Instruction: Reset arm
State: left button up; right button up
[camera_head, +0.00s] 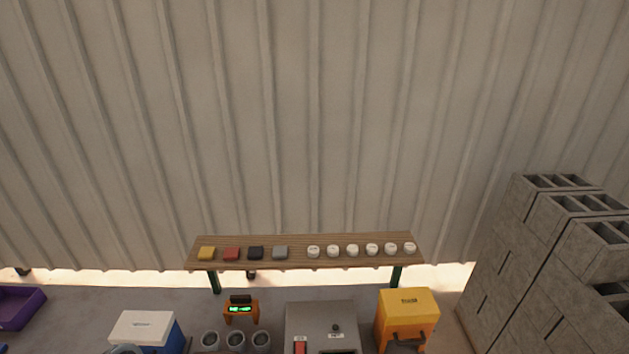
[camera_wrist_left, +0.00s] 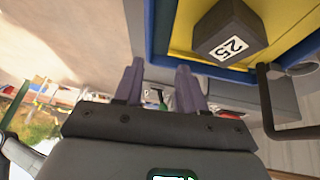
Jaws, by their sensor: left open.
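My left gripper (camera_wrist_left: 157,75) shows in the left wrist view with its two purple-grey fingers apart and nothing between them. Above and to the right of the fingers in that view is a dark weight marked 25 (camera_wrist_left: 231,34), inside a yellow and blue frame (camera_wrist_left: 178,38). The fingers look apart from the weight and the frame. Neither gripper can be made out in the head view, and my right gripper is in neither view.
A wooden shelf (camera_head: 300,264) bears coloured square pieces and several white round pots. Below are a white-lidded blue box (camera_head: 143,325), an orange scale (camera_head: 241,310), grey cups (camera_head: 236,341), a grey metal unit (camera_head: 320,318) and a yellow box (camera_head: 407,308). Concrete blocks (camera_head: 540,260) stand right; a dark bar (camera_wrist_left: 266,95) is near the gripper.

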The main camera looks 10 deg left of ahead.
pick_arm(q)
jog(key=s+d+f+n+t+h+p, duration=0.1)
jog(key=s+d, duration=0.6)
jog(key=d, duration=0.4)
jog(key=s+d+f+n+t+h+p, duration=0.1)
jog(key=s+d+f+n+t, duration=0.1)
jog(key=s+d, duration=0.65)
jog(key=a+r+n+t+y, duration=0.1)
jog(key=a+r+n+y, duration=0.6)
jog(key=a+r+n, duration=0.5)
notch_tip(320, 180, up, 4)
jog(key=shift+f+y, duration=0.1)
jog(key=shift+y, duration=0.2)
